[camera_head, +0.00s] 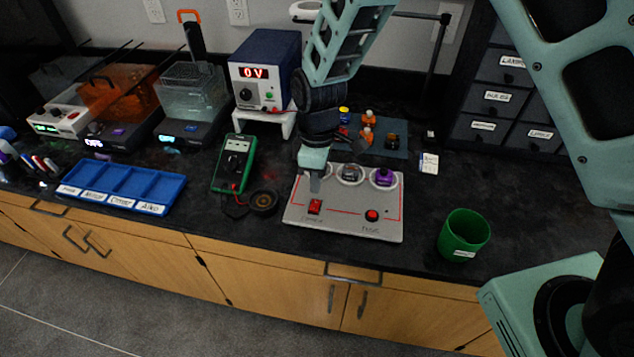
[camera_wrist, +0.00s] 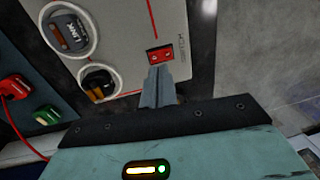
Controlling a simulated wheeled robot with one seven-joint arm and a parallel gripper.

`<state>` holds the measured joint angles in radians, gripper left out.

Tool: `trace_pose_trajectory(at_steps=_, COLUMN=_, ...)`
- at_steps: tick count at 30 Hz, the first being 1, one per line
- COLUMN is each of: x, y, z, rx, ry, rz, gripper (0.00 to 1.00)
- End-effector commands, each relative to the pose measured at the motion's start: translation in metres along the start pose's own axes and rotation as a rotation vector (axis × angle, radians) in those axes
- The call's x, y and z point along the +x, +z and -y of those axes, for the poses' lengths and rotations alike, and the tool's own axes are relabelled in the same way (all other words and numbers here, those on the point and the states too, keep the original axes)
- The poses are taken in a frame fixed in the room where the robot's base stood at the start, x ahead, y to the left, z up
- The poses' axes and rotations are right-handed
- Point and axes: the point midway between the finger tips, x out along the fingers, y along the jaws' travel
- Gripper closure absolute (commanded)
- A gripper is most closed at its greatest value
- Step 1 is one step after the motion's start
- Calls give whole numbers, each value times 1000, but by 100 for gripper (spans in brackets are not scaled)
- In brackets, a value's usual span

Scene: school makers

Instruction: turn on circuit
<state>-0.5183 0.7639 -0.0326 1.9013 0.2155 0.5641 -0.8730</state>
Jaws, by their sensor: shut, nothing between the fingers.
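The circuit board (camera_head: 344,224) is a light grey panel lying on the black counter, with red lines drawn on it. A red rocker switch (camera_head: 315,206) sits near its front left, and it also shows in the wrist view (camera_wrist: 160,54). A round red button (camera_head: 372,215) is at the front right. Round sockets run along the back edge, one holding a purple part (camera_head: 383,177) and one a part marked LINK (camera_wrist: 66,33). My gripper (camera_head: 315,184) is shut and empty, pointing down just behind the switch. In the wrist view its fingertips (camera_wrist: 157,72) are close to the switch; contact is unclear.
A green multimeter (camera_head: 234,163) and a blue tray (camera_head: 122,186) lie left of the board. A power supply reading 0 V (camera_head: 264,72) stands behind. A green cup (camera_head: 463,235) stands right, near the counter edge. A dark mat (camera_head: 385,146) with small parts lies behind.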

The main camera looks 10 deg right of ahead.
Motion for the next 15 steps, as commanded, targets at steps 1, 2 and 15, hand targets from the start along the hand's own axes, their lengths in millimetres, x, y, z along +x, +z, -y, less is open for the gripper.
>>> trace_pose_trajectory(at_steps=1, x=-14, y=-1, z=-1, rx=0, ry=3, rz=-5, gripper=100)
trace_pose_trajectory(at_steps=2, x=-20, y=-1, z=-1, rx=-1, ry=4, rz=-6, gripper=100)
trace_pose_trajectory(at_steps=15, x=-93, y=0, z=-1, rx=-1, ry=1, rz=-1, gripper=100)
